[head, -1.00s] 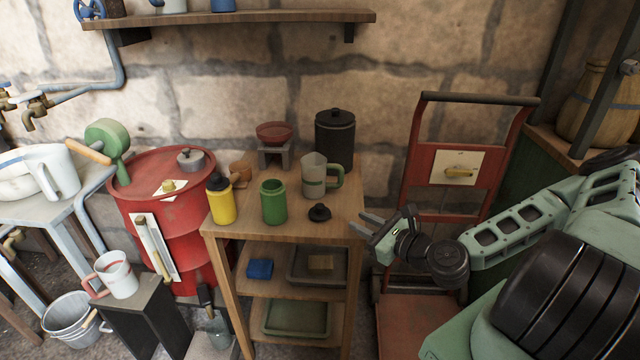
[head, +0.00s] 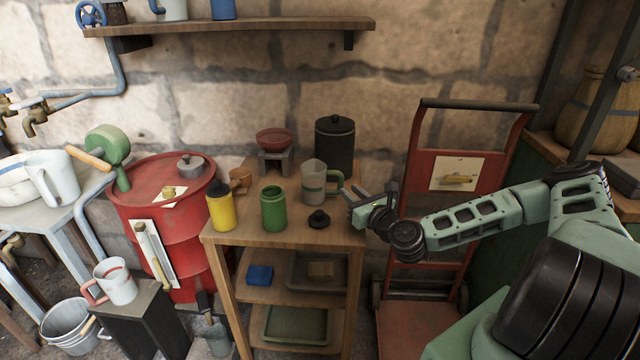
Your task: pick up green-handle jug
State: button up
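The green-handle jug (head: 313,184) stands upright on the wooden shelf table's top (head: 243,228), a clear grey body with a green band. Its green handle (head: 336,186) points right, toward my gripper. My gripper (head: 352,196) is at the table's right edge, just right of the handle, with its fingers pointing left. The fingers look spread apart and I see nothing held between them. The fingertips are very close to the handle; whether they touch it or reach around it I cannot tell.
A black lid (head: 319,219), a green jar (head: 272,207) and a yellow bottle (head: 220,205) stand near the jug. A black canister (head: 334,143) and a red bowl on a stand (head: 273,139) are behind. A red hand truck (head: 421,212) stands behind my arm.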

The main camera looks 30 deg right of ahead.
aim_at(341, 186)
jog(key=shift+w+a+f+p, duration=0.1)
jog(key=shift+w+f+p, duration=0.1)
jog(key=shift+w, duration=1.2)
jog(key=shift+w+f+p, duration=0.1)
jog(key=shift+w+p, duration=0.1)
jog(key=shift+w, duration=1.15)
jog(key=shift+c, duration=0.3)
grip_shut()
